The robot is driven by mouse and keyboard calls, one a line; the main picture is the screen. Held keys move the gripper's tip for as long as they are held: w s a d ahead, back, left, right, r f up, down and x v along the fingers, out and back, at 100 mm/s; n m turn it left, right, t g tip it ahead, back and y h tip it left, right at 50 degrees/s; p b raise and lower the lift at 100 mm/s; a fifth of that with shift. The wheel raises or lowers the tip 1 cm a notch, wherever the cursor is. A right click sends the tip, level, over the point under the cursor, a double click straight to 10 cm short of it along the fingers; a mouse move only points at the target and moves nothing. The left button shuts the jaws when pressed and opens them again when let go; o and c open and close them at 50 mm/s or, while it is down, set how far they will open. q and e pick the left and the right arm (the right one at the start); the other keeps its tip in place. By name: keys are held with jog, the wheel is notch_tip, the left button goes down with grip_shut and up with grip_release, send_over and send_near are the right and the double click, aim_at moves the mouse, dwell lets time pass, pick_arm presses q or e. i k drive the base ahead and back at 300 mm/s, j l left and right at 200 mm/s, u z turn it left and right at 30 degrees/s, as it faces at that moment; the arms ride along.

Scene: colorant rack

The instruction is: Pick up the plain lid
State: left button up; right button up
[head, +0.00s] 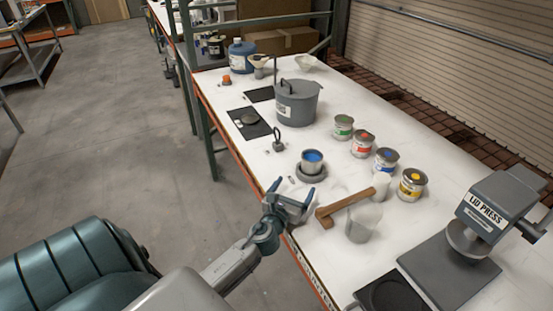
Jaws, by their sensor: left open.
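A dark grey round disc (249,118) that looks like a plain lid lies flat on a black mat (238,129) near the left edge of the table. My left gripper (292,191) is open and empty at the table's front edge, well nearer than that disc and apart from it. A small open can with blue contents (312,162) stands on a grey round base just beyond the gripper. My right gripper is not in view.
Several colour-marked cans, including a yellow one (412,185), line the table. A grey lidded bucket (297,103) stands behind, the lid press (478,222) at right.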

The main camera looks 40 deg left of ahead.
aim_at(249, 119)
jog(key=u, duration=1.5)
